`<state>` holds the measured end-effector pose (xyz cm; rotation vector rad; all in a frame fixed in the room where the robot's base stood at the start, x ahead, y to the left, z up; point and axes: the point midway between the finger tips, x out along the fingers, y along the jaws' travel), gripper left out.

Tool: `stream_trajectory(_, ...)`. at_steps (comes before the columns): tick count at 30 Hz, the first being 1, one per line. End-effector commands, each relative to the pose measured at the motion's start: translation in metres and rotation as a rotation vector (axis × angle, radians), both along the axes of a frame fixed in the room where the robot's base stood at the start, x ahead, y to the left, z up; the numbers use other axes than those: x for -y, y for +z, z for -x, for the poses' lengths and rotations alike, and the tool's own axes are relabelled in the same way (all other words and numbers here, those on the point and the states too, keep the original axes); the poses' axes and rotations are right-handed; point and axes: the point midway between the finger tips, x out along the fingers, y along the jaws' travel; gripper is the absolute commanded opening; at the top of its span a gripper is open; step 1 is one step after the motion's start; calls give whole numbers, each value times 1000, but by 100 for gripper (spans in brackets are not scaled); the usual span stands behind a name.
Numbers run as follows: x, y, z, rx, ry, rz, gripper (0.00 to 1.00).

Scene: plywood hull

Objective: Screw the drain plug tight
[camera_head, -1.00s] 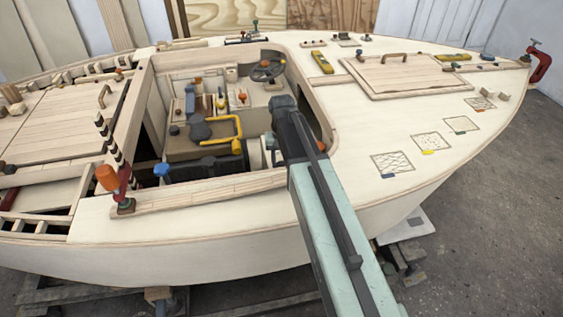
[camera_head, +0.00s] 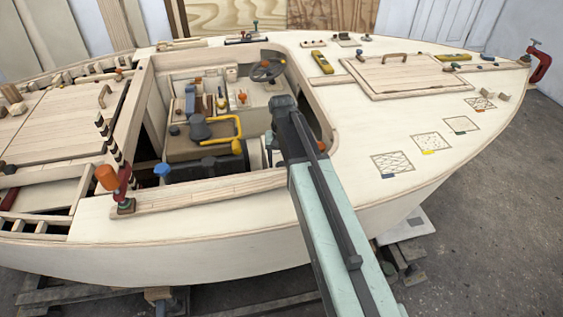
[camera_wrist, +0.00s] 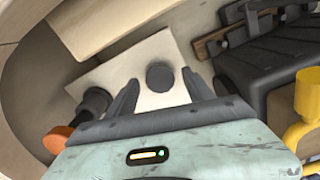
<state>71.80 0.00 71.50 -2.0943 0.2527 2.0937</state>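In the wrist view a dark round knob-like piece, which looks like the drain plug (camera_wrist: 160,77), stands on a pale square plate (camera_wrist: 148,52) in the bottom of the hull. My gripper (camera_wrist: 160,80) is open, with one dark finger on each side of the plug and a gap to both. I cannot tell how deep the fingertips are relative to the plug, or how far it is screwed in. In the head view my arm reaches down into the cockpit, and its own links and the cockpit edge hide the gripper and plug.
In the wrist view an orange-ended dark fitting (camera_wrist: 57,138) lies close left of my gripper. A dark engine-like block (camera_wrist: 262,65) and a yellow pipe (camera_wrist: 308,95) are at right. The cockpit coaming (camera_head: 210,191) surrounds my arm's reach.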

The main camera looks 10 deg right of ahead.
Motion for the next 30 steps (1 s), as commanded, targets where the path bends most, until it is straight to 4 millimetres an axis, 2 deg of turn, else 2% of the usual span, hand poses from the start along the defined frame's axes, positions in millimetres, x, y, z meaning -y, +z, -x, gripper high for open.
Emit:
stream_trajectory(8, 0, 8, 0, 0, 0, 0, 61)
stream_trajectory(21, 0, 78, 0, 0, 0, 0, 61)
stream_trajectory(30, 0, 78, 0, 0, 0, 0, 61)
